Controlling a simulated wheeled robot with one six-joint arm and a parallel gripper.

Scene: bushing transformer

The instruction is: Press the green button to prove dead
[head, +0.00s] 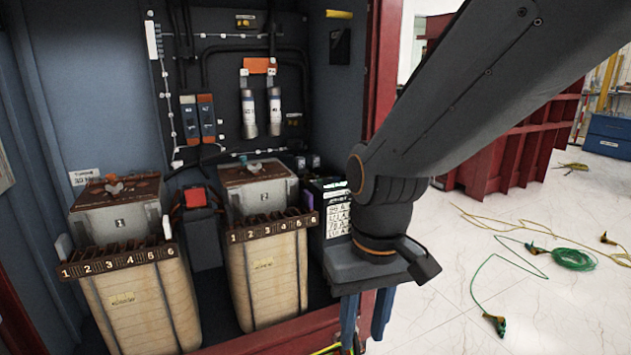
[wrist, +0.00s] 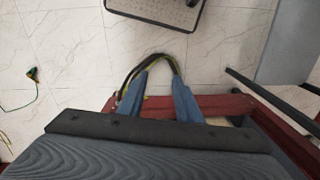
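No green button can be made out clearly in either view. A small black unit with green edging and white labels (head: 337,208) stands in the cabinet's right side, partly hidden behind my arm; whether it carries the button I cannot tell. My gripper (head: 364,342) points down in front of the cabinet's lower right edge, below and right of that unit. Its two blue fingers stand apart and also show in the wrist view (wrist: 160,80). Nothing is seen gripped between them.
Two tan transformers (head: 140,300) (head: 268,275) with numbered terminal strips fill the cabinet floor. The red cabinet frame (wrist: 225,104) lies beneath my fingers, with a dark and yellow-green cable loop (wrist: 155,57) beyond it. Green leads (head: 573,258) lie on the white floor at right.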

